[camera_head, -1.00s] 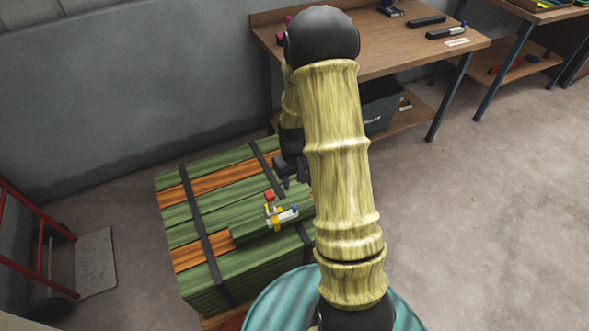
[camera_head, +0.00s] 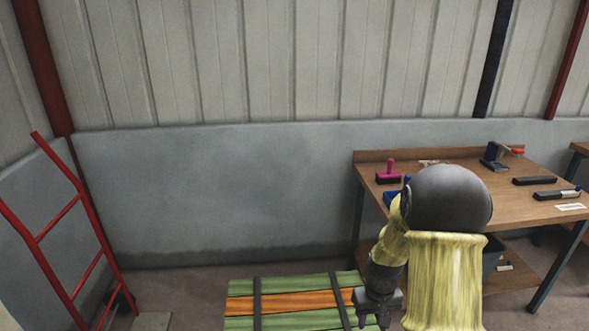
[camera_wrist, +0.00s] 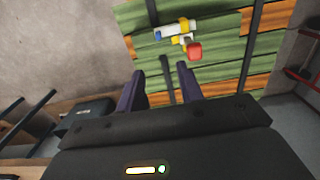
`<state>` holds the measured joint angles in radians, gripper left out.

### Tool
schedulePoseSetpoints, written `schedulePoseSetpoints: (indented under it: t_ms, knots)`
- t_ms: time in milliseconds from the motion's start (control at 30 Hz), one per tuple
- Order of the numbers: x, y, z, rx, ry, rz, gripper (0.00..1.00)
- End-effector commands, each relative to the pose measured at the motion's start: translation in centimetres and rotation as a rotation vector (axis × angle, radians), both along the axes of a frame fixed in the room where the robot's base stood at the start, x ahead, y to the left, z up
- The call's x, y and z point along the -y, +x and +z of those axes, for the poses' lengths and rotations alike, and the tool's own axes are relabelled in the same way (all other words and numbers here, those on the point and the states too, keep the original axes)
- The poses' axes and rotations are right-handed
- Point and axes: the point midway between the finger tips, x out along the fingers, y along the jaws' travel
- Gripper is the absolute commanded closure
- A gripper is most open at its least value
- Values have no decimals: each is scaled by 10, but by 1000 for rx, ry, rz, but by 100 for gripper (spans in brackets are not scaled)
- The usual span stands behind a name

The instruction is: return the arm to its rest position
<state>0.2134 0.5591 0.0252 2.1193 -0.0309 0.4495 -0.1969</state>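My gripper (camera_head: 372,317) hangs pointing down beside the bent elbow of my yellow arm, over the right end of the strapped green and orange stack of boards (camera_head: 300,302). In the wrist view its two dark fingers (camera_wrist: 160,85) stand apart with nothing between them, so it is open and empty. The boards (camera_wrist: 222,62) fill the upper middle of that view. A small fitting with red, yellow, white and blue parts (camera_wrist: 182,34) lies on them, beyond the fingertips and apart from them. The fitting is not visible in the head view.
A wooden workbench (camera_head: 470,205) with tools stands behind and right of my arm. A dark bin (camera_head: 490,262) sits on its lower shelf, partly hidden by my arm. A red hand truck (camera_head: 75,235) leans at the left. The grey wall (camera_head: 230,190) behind the boards is clear.

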Motion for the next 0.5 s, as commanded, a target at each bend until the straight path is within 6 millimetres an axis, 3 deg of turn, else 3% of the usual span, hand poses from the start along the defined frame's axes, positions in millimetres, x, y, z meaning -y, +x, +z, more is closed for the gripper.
schedulePoseSetpoints:
  t_ms: [33, 300, 500]
  knots:
    - [-6, -4, 22, 15, -3, 2, 63]
    - [-46, -51, 128, 112, -11, -10, 63]
    - [-70, -95, 190, 185, -3, -22, 63]
